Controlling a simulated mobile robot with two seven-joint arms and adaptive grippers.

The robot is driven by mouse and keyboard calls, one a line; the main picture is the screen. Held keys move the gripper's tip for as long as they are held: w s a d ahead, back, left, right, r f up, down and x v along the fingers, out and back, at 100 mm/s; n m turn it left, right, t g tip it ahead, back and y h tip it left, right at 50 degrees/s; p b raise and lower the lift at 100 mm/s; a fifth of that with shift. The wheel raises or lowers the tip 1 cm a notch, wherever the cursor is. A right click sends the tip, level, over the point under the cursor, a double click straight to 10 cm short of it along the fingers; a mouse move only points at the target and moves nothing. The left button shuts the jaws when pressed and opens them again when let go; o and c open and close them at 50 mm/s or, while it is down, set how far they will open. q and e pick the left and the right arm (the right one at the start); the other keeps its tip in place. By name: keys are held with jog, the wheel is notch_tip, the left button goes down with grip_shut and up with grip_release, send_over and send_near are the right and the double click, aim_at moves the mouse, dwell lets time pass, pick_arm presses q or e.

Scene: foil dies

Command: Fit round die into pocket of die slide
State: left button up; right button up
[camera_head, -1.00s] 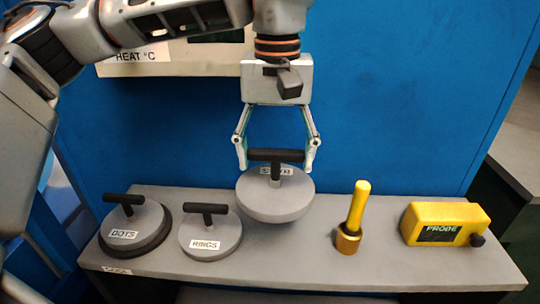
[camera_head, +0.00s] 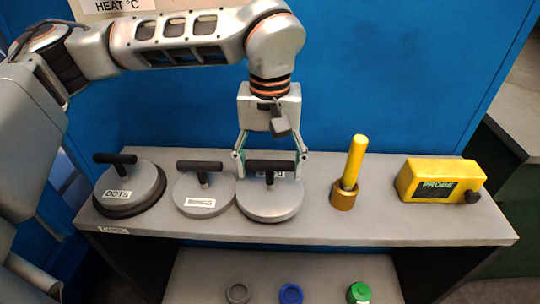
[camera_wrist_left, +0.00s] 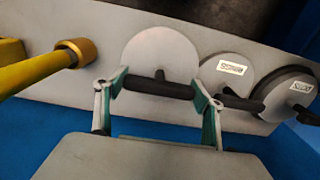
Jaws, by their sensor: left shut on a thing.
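A grey round die (camera_head: 270,207) with a black T-handle and a mostly hidden label is at the shelf's middle. It also shows in the left wrist view (camera_wrist_left: 160,50). My left gripper (camera_head: 269,172) is above it, shut on the black handle. The die looks level and at or very near the shelf top; I cannot tell if it touches. A second round die (camera_head: 203,197) stands close at its left. A third die labelled DOTS (camera_head: 130,187) sits on a dark ring at the far left. No die slide pocket is identifiable. My right gripper is not in view.
The grey shelf (camera_head: 400,225) holds a yellow-handled tool in a brass-coloured holder (camera_head: 344,198) and a yellow PROBE box (camera_head: 440,181) on the right. Grey, blue and green round items (camera_head: 290,293) lie on a lower surface. A blue panel (camera_head: 390,80) stands behind.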

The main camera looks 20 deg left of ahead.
pick_arm(q)
jog(key=shift+f, duration=0.85)
jog(key=shift+f, duration=0.1)
jog(key=o, duration=1.8)
jog(key=shift+f, duration=0.1)
jog(key=shift+o, duration=1.3)
